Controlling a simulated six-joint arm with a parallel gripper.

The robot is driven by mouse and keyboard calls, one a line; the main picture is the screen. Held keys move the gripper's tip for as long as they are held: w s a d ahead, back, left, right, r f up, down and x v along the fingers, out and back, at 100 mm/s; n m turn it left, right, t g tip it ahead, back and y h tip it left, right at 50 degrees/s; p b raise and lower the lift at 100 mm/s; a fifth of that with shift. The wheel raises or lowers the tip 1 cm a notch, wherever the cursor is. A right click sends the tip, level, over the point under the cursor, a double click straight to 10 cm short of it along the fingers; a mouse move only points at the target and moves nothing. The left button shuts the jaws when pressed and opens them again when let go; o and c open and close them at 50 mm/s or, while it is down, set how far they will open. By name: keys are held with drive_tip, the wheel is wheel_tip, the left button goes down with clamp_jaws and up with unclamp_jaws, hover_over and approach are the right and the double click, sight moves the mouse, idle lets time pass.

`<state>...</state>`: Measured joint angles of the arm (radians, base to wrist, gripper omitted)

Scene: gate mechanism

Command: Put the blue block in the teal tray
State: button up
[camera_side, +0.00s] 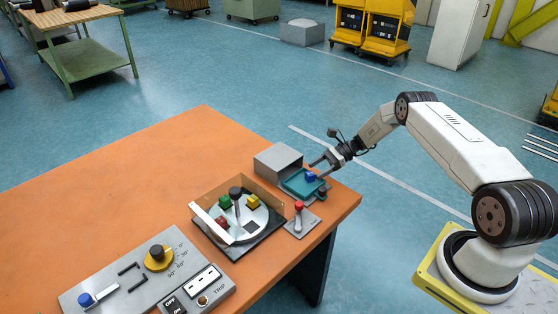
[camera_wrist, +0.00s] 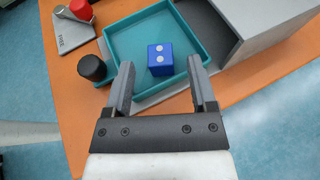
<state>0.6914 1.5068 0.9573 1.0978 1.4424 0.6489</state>
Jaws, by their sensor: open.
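The blue block (camera_wrist: 160,60) lies inside the teal tray (camera_wrist: 124,42), on its floor toward the near right part in the wrist view. Two pale dots show on the block. In the side view the blue block (camera_side: 310,176) also shows in the teal tray (camera_side: 294,184). My gripper (camera_wrist: 162,75) is open, with its fingers apart at the tray's near side and the block between and just beyond the fingertips. The fingers do not appear to touch the block. The side view shows my gripper (camera_side: 320,165) at the tray's back edge.
A grey box (camera_wrist: 225,30) with an open dark side adjoins the tray. A black knob (camera_wrist: 92,67) stands close by the tray. A red-topped lever (camera_side: 299,206) is nearby. A turntable (camera_side: 238,215) with green, red and yellow blocks and a control panel (camera_side: 130,280) are further left.

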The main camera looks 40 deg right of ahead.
drive_tip(key=v, duration=0.8)
drive_tip(key=shift+d+r, duration=0.25)
drive_tip(key=shift+d, duration=0.1)
drive_tip(key=shift+a, duration=0.1)
drive_tip(key=s+a+r+n+g+h, duration=0.1)
drive_tip(key=a+r+n+g+h, duration=0.2)
drive_tip(key=a+r+n, duration=0.35)
drive_tip(key=s+a+r+n+g+h, duration=0.1)
drive_tip(key=a+r+n+g+h, duration=0.25)
drive_tip(key=a, duration=0.55)
drive_tip(key=s+a+r+n+t+h, duration=0.2)
drive_tip(key=s+a+r+n+h, duration=0.1)
drive_tip(key=s+a+n, duration=0.3)
drive_tip(key=s+a+r+n+t+h, duration=0.1)
drive_tip(key=s+a+r+n+h, duration=0.2)
drive_tip(key=s+a+n, duration=0.3)
drive_tip(key=s, duration=0.4)
drive_tip(key=shift+r+n+t, duration=0.25)
drive_tip(key=shift+n+t, duration=0.05)
drive_tip(key=shift+t, duration=0.05)
